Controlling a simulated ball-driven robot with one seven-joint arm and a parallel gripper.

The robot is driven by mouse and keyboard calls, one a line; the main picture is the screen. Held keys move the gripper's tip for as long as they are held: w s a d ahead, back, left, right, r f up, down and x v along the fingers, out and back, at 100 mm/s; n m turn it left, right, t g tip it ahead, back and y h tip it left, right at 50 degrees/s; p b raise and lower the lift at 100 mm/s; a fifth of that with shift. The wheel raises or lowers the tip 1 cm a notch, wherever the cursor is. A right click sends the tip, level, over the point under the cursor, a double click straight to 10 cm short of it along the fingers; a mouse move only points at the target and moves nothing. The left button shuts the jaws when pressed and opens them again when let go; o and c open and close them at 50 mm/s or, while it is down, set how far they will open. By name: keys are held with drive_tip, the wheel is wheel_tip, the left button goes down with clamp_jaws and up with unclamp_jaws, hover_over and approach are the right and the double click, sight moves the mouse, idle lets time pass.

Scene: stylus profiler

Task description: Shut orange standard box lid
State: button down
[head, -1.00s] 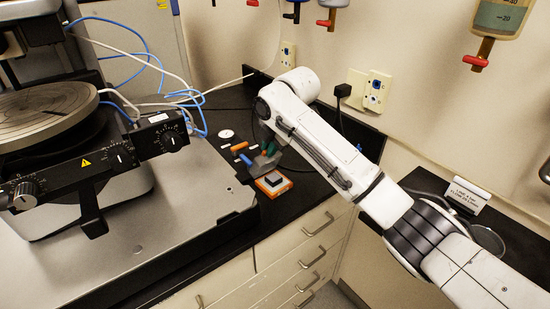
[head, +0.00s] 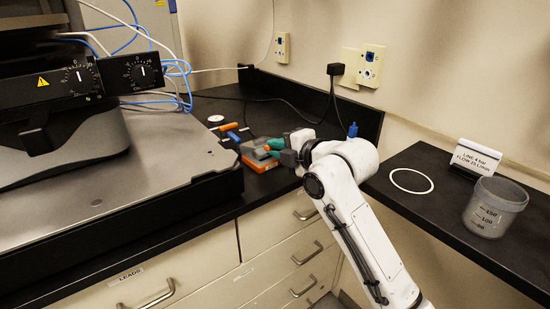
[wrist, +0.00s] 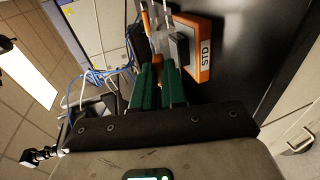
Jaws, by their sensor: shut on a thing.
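The orange standard box (head: 256,164) sits on the black bench, right of the grey instrument base. Its orange rim and STD label (wrist: 208,58) show in the wrist view, with a dark grey block (wrist: 182,44) inside. My gripper (head: 272,148) comes from the right, its green fingertips at the box's grey lid (head: 250,149). In the wrist view the two green fingers (wrist: 158,75) are close together beside the box. They are shut on what looks like the lid's edge, mostly hidden between them. The lid looks raised, but its exact angle is unclear.
An orange tool (head: 229,127) and a blue one (head: 233,136) lie left of the box near a white disc (head: 216,119). The instrument base (head: 150,165) stands left. A beaker (head: 494,207), white ring (head: 411,181) and sign (head: 475,158) occupy the right bench.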

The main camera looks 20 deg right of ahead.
sight(281, 175)
drive_tip(key=f+b, duration=0.1)
drive_tip(key=f+t+b, duration=0.1)
drive_tip(key=b, duration=0.1)
drive_tip(key=shift+s+d+f+t+y, duration=0.15)
drive_tip(key=shift+s+f+t+y, duration=0.15)
drive_tip(key=shift+s, duration=0.05)
drive_tip(key=shift+s+f+b, duration=0.15)
drive_tip(key=shift+f+b, duration=0.35)
drive_tip(key=shift+b, duration=0.6)
drive_tip(key=shift+f, duration=0.15)
drive_tip(key=c, duration=1.2)
unclamp_jaws()
drive_tip(key=shift+o, duration=0.2)
drive_tip(key=shift+r, duration=0.25)
